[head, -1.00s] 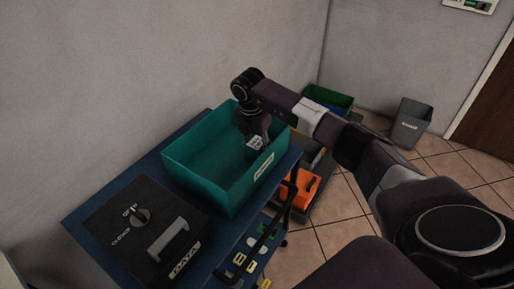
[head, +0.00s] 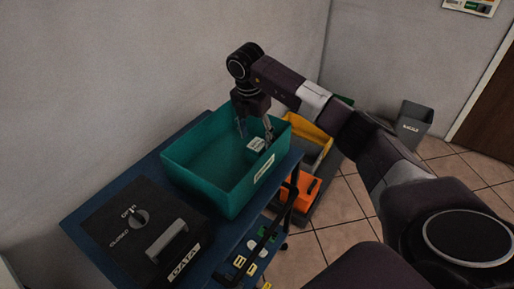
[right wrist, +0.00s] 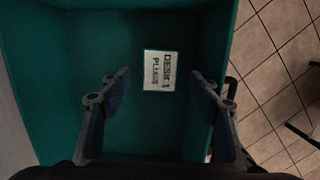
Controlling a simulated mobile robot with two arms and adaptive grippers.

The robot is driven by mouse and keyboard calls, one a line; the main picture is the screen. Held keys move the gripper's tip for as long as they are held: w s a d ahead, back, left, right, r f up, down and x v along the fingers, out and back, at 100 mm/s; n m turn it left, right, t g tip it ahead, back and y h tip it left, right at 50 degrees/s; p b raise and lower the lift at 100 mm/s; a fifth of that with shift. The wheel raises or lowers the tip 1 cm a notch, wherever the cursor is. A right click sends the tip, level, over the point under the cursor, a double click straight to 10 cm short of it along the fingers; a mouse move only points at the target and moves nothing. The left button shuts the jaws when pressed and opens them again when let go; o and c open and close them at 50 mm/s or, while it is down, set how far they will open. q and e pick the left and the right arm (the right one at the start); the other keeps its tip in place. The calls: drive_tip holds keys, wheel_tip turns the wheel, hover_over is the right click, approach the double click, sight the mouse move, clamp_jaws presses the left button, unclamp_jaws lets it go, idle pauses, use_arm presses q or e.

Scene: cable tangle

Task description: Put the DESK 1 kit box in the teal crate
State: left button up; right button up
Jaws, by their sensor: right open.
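The DESK 1 kit box (head: 257,144) is a small white-topped box inside the teal crate (head: 190,168), near its right end. In the right wrist view its label reads "DESK 1 PLUGS" on the box (right wrist: 160,71), which appears to lie flat on the floor of the teal crate (right wrist: 90,50). My right gripper (head: 255,132) is open and empty above the box, its fingers apart on either side of it in the right wrist view (right wrist: 160,82). My left gripper is not in view.
The crate stands on a blue cart top (head: 205,262) beside a black DATA box (head: 145,228) with a handle. Beyond the cart are an orange item (head: 300,190), a yellow bin (head: 308,128) and a grey waste bin (head: 413,122). The wall is close behind the cart.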

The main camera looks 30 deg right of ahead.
sight(254, 147)
drive_tip(key=r, duration=0.5)
drive_tip(key=shift+s+a+r, duration=0.1)
drive_tip(key=shift+s+a, duration=0.05)
drive_tip(key=shift+a, duration=0.25)
